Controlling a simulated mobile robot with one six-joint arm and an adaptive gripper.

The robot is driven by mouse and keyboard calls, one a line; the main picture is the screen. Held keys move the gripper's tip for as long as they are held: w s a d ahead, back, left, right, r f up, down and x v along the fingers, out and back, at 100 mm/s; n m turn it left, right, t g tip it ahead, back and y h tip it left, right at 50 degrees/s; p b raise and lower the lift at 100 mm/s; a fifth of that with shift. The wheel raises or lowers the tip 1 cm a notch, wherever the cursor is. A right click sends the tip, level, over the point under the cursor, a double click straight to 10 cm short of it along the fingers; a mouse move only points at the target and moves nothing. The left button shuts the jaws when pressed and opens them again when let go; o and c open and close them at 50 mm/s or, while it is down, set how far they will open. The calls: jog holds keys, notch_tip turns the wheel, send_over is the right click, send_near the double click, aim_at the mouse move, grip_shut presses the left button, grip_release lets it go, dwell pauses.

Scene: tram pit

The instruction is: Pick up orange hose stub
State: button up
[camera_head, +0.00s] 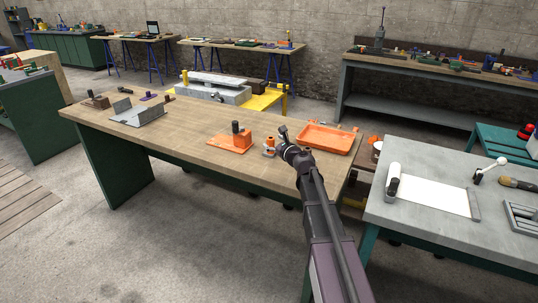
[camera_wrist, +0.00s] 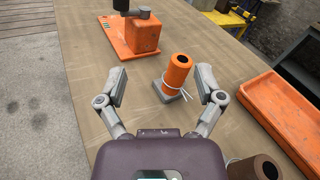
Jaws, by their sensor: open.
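The orange hose stub (camera_wrist: 177,72) stands upright on a small grey base on the wooden workbench, with a thin white tie round its lower part. In the head view the stub (camera_head: 268,146) stands just left of my gripper (camera_head: 283,134). In the wrist view my gripper (camera_wrist: 162,86) is open, and its two fingers are spread to the left and right. The stub shows in the gap between them, nearer the right finger and a little beyond the fingertips. Nothing is held.
An orange block on an orange plate (camera_wrist: 142,38) stands left of the stub. An orange tray (camera_wrist: 285,114) lies to the right. A brown cylinder (camera_wrist: 254,168) is close at the lower right. Bare bench (camera_head: 190,122) lies farther left in the head view.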

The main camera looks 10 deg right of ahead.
aim_at(270, 145)
jog(key=d+m, duration=0.1)
jog(key=w+m+t+h, duration=0.1)
jog(key=w+d+m, duration=0.1)
jog(key=m, duration=0.1)
jog(key=shift+w+d+r+t+h, duration=0.2)
jog(key=shift+d+r+t+h, duration=0.1)
jog(key=shift+h, duration=0.1)
jog(key=shift+f+b, duration=0.2)
jog(key=shift+b, duration=0.15)
notch_tip(270, 145, down, 8)
jog(key=b, duration=0.8)
jog(key=shift+x, duration=1.05)
jog(key=shift+w+r, duration=0.15)
jog(key=shift+w, duration=0.1)
jog(key=shift+a, duration=0.1)
jog(key=shift+x, duration=2.5)
